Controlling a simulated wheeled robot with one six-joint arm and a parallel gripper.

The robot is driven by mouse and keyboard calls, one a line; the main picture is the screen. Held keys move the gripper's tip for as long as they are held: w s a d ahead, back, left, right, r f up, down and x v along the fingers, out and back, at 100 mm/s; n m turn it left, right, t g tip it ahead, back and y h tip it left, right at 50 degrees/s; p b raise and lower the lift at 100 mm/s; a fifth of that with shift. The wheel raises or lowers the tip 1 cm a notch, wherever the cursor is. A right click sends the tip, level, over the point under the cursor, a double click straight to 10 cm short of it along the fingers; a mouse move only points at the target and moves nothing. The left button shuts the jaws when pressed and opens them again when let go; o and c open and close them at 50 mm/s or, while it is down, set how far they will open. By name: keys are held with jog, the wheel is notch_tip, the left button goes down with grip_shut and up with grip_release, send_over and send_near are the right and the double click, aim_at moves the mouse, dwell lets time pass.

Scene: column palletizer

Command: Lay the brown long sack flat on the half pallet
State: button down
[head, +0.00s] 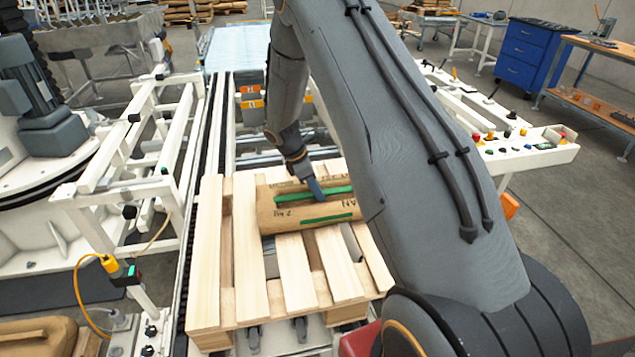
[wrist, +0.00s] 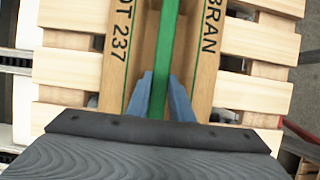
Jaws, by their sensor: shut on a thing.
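The brown long sack (head: 280,213) lies lengthwise, level, over the far part of the half pallet (head: 208,250). It has green bands and black print. My gripper (head: 316,190) reaches down from above and is shut on the green strip along the top of the sack. In the wrist view, the blue fingers (wrist: 161,98) stand on both sides of this strip, with the brown sack (wrist: 122,60) and pallet slats (wrist: 72,68) beneath. The sack looks at or very near slat height; I cannot tell whether it touches. My arm hides its right end.
The pallet sits on a conveyor with dark rails (head: 190,215). Its near slats are bare. A white frame (head: 130,195) stands to the left, and a control panel (head: 525,148) to the right. Another brown sack (head: 38,338) lies at bottom left.

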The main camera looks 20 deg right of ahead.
jog(key=shift+f, duration=0.1)
jog(key=shift+f, duration=0.1)
dwell(0.3)
jog(key=c, duration=1.6)
grip_release()
jog(key=shift+f, duration=0.1)
jog(key=shift+o, duration=0.2)
jog(key=s+b+v, duration=0.1)
jog(key=b+v, duration=0.2)
jog(key=v, duration=0.8)
jog(key=s+a+r+m+y, duration=0.1)
jog(key=s+a+m, duration=0.2)
jog(key=s+m, duration=0.2)
jog(key=s+a+r+m+t+y, duration=0.1)
jog(key=s+m, duration=0.4)
jog(key=s, duration=0.7)
jog(key=s+a+r+m+t+y, duration=0.1)
jog(key=s+a+r+m+y, duration=0.1)
jog(key=s, duration=0.6)
jog(key=a+r+m, duration=0.1)
jog(key=a+m, duration=0.1)
jog(key=m, duration=0.1)
jog(key=shift+s+a+m, duration=0.35)
jog(key=shift+s+m, duration=0.05)
